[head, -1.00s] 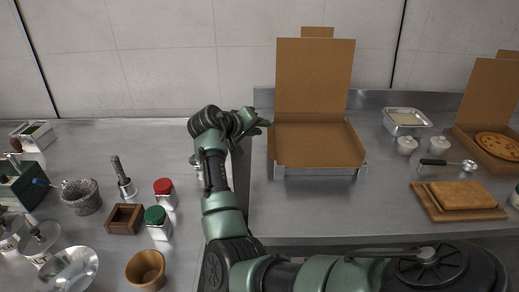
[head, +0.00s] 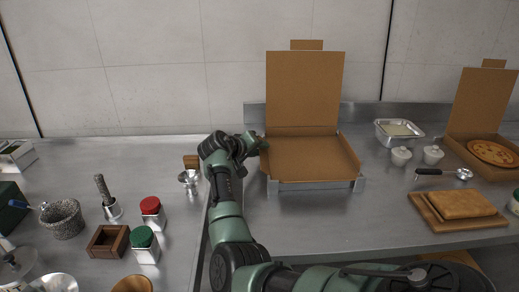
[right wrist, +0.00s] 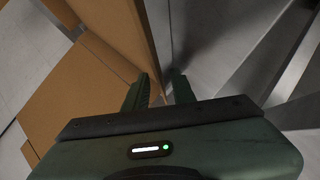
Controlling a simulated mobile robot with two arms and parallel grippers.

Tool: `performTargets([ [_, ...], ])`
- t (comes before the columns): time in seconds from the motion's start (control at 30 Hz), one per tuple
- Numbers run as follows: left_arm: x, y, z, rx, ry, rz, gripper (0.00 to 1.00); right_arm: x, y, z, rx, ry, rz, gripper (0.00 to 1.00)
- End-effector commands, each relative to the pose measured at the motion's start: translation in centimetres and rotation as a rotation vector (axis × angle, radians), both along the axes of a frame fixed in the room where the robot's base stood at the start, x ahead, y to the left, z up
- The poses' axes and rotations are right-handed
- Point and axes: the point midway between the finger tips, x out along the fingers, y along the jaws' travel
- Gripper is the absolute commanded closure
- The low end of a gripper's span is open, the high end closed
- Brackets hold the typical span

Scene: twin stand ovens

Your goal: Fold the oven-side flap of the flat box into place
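The flat brown box (head: 312,158) lies open on the metal counter, its lid (head: 303,90) standing up at the back. Its left side is partly hidden by my right gripper (head: 260,144), which is at that side. In the right wrist view, the two fingers (right wrist: 160,90) stand apart, with a brown cardboard panel (right wrist: 148,35) running down towards the gap between them. I cannot tell whether a finger touches it. No oven is visible, so the oven-side flap cannot be told by an oven. My left gripper is not in view.
A second open box with a pizza (head: 493,153) stands at the right. A metal tray (head: 399,132), white pots, a ladle and a wooden board (head: 457,220) lie between. Red-topped (head: 151,212) and green-topped (head: 144,245) jars stand left of my arm. The counter before the box is clear.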

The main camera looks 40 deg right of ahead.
Motion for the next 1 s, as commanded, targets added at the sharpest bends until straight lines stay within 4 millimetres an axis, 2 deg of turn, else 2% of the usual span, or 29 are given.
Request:
performTargets([
  [0.13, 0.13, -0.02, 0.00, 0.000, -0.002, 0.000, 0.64, 0.01, 0.01, -0.01, 0.000, 0.000, 0.000, 0.75],
  [0.17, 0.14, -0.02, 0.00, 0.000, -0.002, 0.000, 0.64, 0.00, 0.02, -0.01, 0.000, 0.000, 0.000, 0.77],
  [0.23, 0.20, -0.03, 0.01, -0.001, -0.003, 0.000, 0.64, 0.00, 0.02, -0.02, 0.000, 0.000, 0.000, 0.97],
  [0.27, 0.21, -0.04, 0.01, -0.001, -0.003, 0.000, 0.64, 0.00, 0.03, -0.02, 0.000, 0.000, 0.000, 1.00],
  [1.0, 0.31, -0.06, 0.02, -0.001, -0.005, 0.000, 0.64, 0.00, 0.08, -0.07, 0.001, 0.000, 0.000, 1.00],
])
